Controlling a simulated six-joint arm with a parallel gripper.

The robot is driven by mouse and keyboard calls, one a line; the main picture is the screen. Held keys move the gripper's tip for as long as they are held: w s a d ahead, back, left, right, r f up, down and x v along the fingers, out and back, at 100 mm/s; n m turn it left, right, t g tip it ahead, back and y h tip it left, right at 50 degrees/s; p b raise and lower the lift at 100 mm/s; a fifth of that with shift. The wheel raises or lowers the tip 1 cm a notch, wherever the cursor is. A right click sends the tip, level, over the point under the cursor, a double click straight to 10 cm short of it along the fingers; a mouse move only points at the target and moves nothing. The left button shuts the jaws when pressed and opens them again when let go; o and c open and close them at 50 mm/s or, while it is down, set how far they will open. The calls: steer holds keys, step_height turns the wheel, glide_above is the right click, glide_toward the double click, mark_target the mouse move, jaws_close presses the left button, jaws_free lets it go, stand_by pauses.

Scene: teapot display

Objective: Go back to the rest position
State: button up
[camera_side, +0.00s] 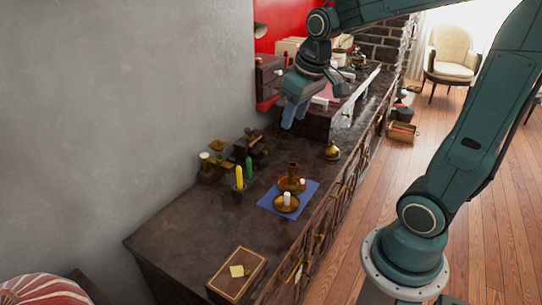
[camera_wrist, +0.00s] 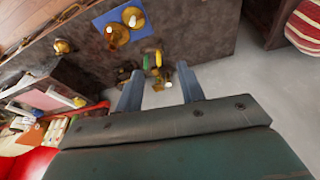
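My gripper (camera_side: 294,114) hangs above the dark cabinet top (camera_side: 190,235), toward its far part near the wall. In the wrist view my gripper's two blue-grey fingers (camera_wrist: 159,84) stand well apart with nothing held between them. A blue mat (camera_side: 270,207) lies on the cabinet, nearer the camera than my gripper. Brass candle holders with white candles, one of them (camera_side: 286,204) in front, stand on it. A yellow candle (camera_side: 239,178) and a green candle (camera_side: 249,168) stand upright left of the mat.
A small brass pot (camera_side: 332,151) sits near the cabinet's right edge. A brown box (camera_side: 237,274) lies at the front. A small drawer unit (camera_side: 269,80) and shelf stand behind my gripper.

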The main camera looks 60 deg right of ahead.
steer(key=s+a+r+n+t+y, duration=0.1)
steer(key=s+a+r+t, duration=0.1)
steer(key=s+a, duration=0.6)
steer(key=s, duration=0.4)
steer(key=shift+s+a+n, duration=0.2)
steer(key=shift+n, duration=0.1)
